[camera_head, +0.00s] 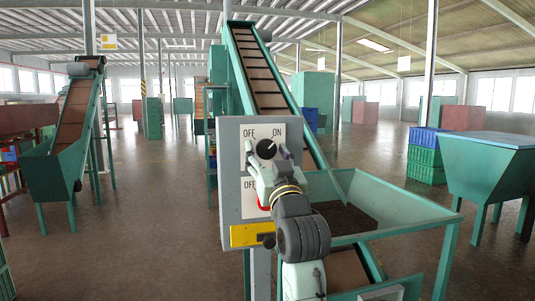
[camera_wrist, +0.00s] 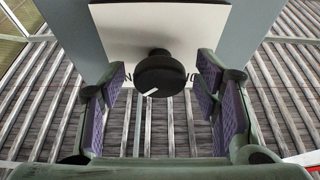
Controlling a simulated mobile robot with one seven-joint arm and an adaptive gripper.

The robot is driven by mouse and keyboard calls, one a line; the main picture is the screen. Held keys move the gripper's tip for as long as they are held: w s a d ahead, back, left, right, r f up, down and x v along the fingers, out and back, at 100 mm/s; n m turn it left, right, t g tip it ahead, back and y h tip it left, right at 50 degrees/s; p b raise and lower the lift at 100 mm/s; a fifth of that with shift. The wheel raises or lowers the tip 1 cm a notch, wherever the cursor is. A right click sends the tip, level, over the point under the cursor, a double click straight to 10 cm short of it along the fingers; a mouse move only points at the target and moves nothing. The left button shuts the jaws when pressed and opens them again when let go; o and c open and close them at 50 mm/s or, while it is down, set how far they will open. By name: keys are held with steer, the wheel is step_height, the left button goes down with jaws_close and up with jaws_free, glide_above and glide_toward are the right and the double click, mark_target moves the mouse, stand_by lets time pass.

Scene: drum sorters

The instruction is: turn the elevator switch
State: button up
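The switch is a round black knob (camera_head: 266,149) with a white pointer mark, on the upper white plate of a grey control box (camera_head: 231,165). "OFF" and "ON" are printed above it in the head view, and its mark points to the upper right, toward "ON". In the wrist view the knob (camera_wrist: 163,74) sits between my gripper's fingers with a gap on both sides, its mark pointing to the lower left. My gripper (camera_wrist: 162,84) is open, with purple-padded fingers either side of the knob. Lettering behind the knob is partly hidden.
A lower plate (camera_head: 250,187) marked "OFF" is partly covered by my arm, with a red part beside it. A yellow strip (camera_head: 245,236) is at the box's bottom. A green hopper (camera_head: 400,205) and inclined conveyor (camera_head: 262,80) stand behind. Open floor (camera_head: 150,220) lies left.

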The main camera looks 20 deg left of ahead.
steer(key=c, duration=1)
steer(key=shift+d+n, duration=0.1)
steer(key=shift+n, duration=0.2)
steer(key=n+g+y+b, duration=0.1)
steer(key=n, duration=0.1)
steer(key=n+g+y+b, duration=0.1)
steer(key=n, duration=0.1)
steer(key=shift+w+d+f+n, duration=0.1)
steer(key=shift+d+n, duration=0.05)
steer(key=shift+n, duration=0.25)
steer(key=n+g+b, duration=0.1)
steer(key=n, duration=0.2)
steer(key=n+g+y+b, duration=0.1)
steer(key=n+g, duration=0.1)
steer(key=n, duration=0.2)
steer(key=shift+w+d+r, duration=0.1)
steer(key=shift+r, duration=0.1)
steer(key=n+g, duration=0.1)
steer(key=n, duration=0.3)
steer(key=n+g, duration=0.1)
steer(key=shift+r+n+g, duration=0.25)
steer(key=shift+n+g, duration=0.05)
steer(key=shift+n, duration=0.1)
steer(key=shift+n+g+h+p, duration=0.3)
steer(key=shift+n+g+p, duration=0.5)
steer(key=shift+n, duration=1.3)
